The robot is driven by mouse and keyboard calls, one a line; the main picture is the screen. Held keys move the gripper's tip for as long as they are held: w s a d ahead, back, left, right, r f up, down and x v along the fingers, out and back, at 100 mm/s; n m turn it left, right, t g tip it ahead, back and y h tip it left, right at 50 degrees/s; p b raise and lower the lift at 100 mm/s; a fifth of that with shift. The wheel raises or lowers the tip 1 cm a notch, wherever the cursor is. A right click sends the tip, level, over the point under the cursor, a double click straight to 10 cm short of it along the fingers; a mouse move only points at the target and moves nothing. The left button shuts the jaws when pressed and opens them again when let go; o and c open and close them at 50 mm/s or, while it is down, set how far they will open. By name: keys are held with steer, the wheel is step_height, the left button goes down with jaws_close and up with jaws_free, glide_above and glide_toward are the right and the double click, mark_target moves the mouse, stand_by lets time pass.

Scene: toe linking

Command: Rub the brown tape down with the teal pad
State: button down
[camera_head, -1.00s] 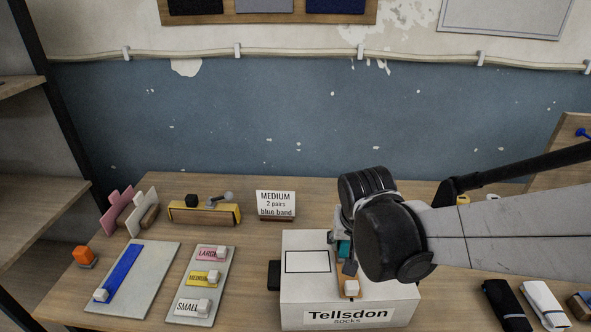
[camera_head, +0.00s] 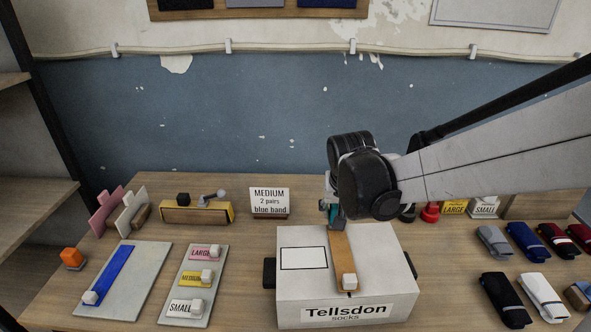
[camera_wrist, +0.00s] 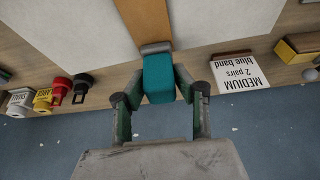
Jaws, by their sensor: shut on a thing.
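My gripper (camera_head: 335,212) is shut on the teal pad (camera_wrist: 159,82), with a finger on each side of it. The pad's grey lower edge (camera_wrist: 156,48) faces the brown tape (camera_wrist: 147,18). The brown tape (camera_head: 342,255) runs front to back on top of the white Tellsdon socks box (camera_head: 300,288), with a whitish block (camera_head: 349,281) at its front end. My gripper is at the box's back edge, by the tape's far end. I cannot tell whether the pad touches the tape; the wrist hides part of it in the head view.
A MEDIUM sign (camera_head: 269,200) stands behind the box, left of my gripper. A label board (camera_head: 195,285) and a blue-strip board (camera_head: 112,280) lie left. Folded socks (camera_head: 507,298) lie right. A red-based stamp (camera_head: 430,212) stands behind right.

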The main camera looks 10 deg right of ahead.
steer(key=r, duration=0.1)
steer(key=r+p, duration=0.1)
steer(key=r, duration=0.1)
steer(key=r+p, duration=0.1)
steer(key=r, duration=0.1)
steer(key=shift+s, duration=0.25)
steer(key=shift+w+r+p, duration=0.2)
steer(key=shift+r+p, duration=0.25)
steer(key=shift+r, duration=0.1)
steer(key=shift+s+r+p, duration=0.1)
steer(key=shift+r+p, duration=0.45)
steer(key=shift+r, duration=0.25)
steer(key=shift+r+p, duration=0.5)
steer(key=shift+r, duration=0.3)
steer(key=shift+f, duration=0.1)
